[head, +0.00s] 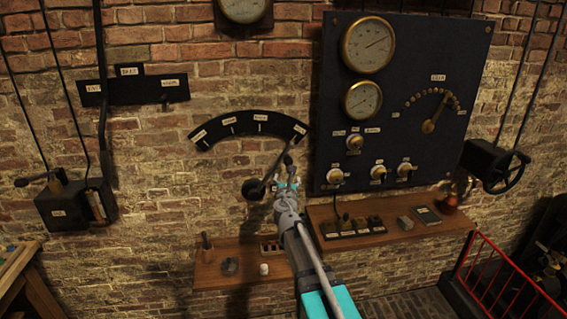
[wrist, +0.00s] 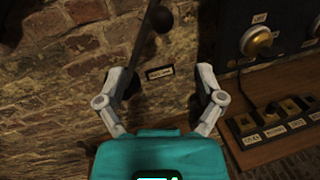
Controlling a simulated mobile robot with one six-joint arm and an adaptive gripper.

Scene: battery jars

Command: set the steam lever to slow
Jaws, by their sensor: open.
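The steam lever is a dark rod (head: 270,172) on a round pivot (head: 253,189), below a black arc plate (head: 250,125) with several pale labels. I cannot read the labels. The lever tilts up and right, its dark knob (head: 288,160) towards the rightmost label (head: 300,129). My gripper (head: 288,184) is just below the knob. In the wrist view my gripper (wrist: 163,84) is open. The knob (wrist: 160,18) is ahead of it, and the rod slants down to near the left finger. I cannot tell whether they touch.
A dark gauge panel (head: 400,50) with knobs is to the right. A wooden shelf (head: 405,232) with a socket block (head: 352,228) is below it. A lower shelf (head: 215,275) holds small items. A box with a handle (head: 75,205) is at left, a red railing (head: 500,275) lower right.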

